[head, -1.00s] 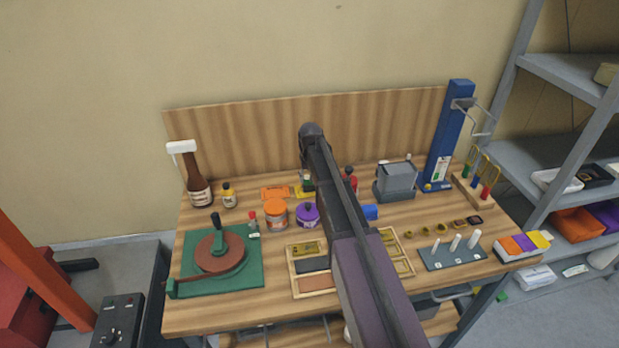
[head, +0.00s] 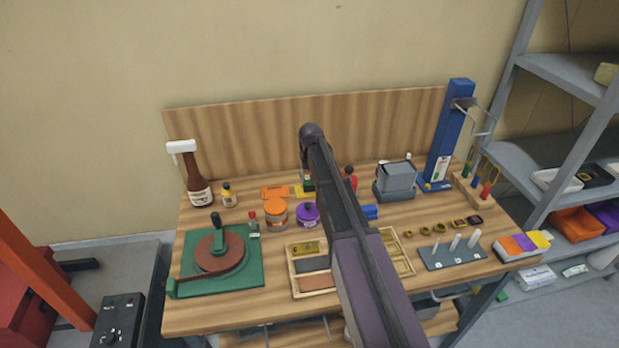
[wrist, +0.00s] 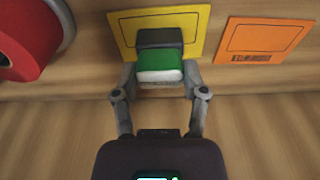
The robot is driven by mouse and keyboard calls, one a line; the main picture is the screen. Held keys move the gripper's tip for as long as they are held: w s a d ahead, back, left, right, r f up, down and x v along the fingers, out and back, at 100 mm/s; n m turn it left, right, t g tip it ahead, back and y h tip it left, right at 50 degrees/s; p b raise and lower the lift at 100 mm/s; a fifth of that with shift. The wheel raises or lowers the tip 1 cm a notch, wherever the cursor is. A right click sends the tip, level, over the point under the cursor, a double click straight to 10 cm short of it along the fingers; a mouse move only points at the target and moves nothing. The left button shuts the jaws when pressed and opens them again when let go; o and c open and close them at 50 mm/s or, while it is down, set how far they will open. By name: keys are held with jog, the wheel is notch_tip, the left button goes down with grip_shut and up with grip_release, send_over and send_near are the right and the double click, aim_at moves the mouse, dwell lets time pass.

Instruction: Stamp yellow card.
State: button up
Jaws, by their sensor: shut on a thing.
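The yellow card (head: 299,191) lies flat at the back of the bench, partly hidden by my arm in the head view. In the wrist view the yellow card (wrist: 194,38) has a dark printed outline. My gripper (wrist: 160,88) is shut on a stamp (wrist: 160,66) with a green band, a pale part and a dark block. The stamp is over the lower middle of the yellow card and covers part of its outline. I cannot tell whether its face touches the card. The stamp also shows beside my arm in the head view (head: 308,182).
An orange card (wrist: 265,40) lies beside the yellow one. A red round object (wrist: 25,40) is close on the other side in the wrist view. An orange jar (head: 276,212) and a purple jar (head: 307,214) stand in front. A grey box (head: 396,178) is to the right.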

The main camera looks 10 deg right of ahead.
jog(key=shift+r, duration=0.1)
jog(key=shift+r+p, duration=3.4)
jog(key=shift+p, duration=0.15)
